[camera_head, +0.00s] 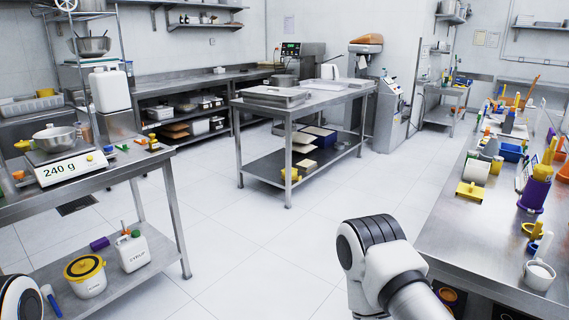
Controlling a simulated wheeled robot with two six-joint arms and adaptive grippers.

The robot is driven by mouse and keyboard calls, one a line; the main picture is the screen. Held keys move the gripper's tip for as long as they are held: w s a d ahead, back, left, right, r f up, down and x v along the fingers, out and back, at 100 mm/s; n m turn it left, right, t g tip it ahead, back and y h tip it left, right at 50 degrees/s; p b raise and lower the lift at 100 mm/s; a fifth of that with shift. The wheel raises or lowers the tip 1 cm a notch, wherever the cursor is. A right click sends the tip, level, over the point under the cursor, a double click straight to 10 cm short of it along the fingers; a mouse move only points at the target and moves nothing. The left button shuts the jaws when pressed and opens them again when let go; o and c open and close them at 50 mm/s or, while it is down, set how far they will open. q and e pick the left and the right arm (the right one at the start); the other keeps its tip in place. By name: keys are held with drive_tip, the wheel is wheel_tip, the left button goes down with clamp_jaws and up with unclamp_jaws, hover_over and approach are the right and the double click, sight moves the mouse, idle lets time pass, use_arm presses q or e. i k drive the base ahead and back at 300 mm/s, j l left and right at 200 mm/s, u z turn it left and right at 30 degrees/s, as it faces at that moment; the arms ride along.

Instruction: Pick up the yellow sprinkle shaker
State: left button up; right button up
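I cannot tell for sure which item is the yellow sprinkle shaker. On the right-hand steel table, candidates include a purple container with a yellow upper part (536,190) near the middle and a small yellow item (496,165) farther back. A low yellow piece (471,190) lies near that table's left edge. Neither of my grippers shows. Only a white and black part of my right arm appears at bottom centre, beside the right table, and a bit of my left arm at the bottom left corner.
The left table (110,176) holds a scale (68,165) reading 240 g with a metal bowl (56,138). A yellow-lidded tub (86,275) and a syrup jug (133,250) stand on its lower shelf. The right table (455,235) is crowded. Tiled floor (250,235) between them is clear.

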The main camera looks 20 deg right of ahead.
sight(497, 162)
drive_tip(key=i+z, duration=0.45)
drive_tip(key=i+j+z, duration=0.2)
drive_tip(key=i+z, duration=0.25)
drive_tip(key=i+j+z, duration=1.05)
drive_tip(key=j+z, duration=0.3)
drive_tip(key=i+j+z, duration=0.15)
drive_tip(key=j+z, duration=0.3)
drive_tip(key=j, duration=0.15)
drive_tip(key=j+z, duration=0.3)
drive_tip(key=j, duration=0.35)
drive_tip(key=j+z, duration=0.35)
drive_tip(key=j, duration=0.3)
drive_tip(key=i, duration=0.05)
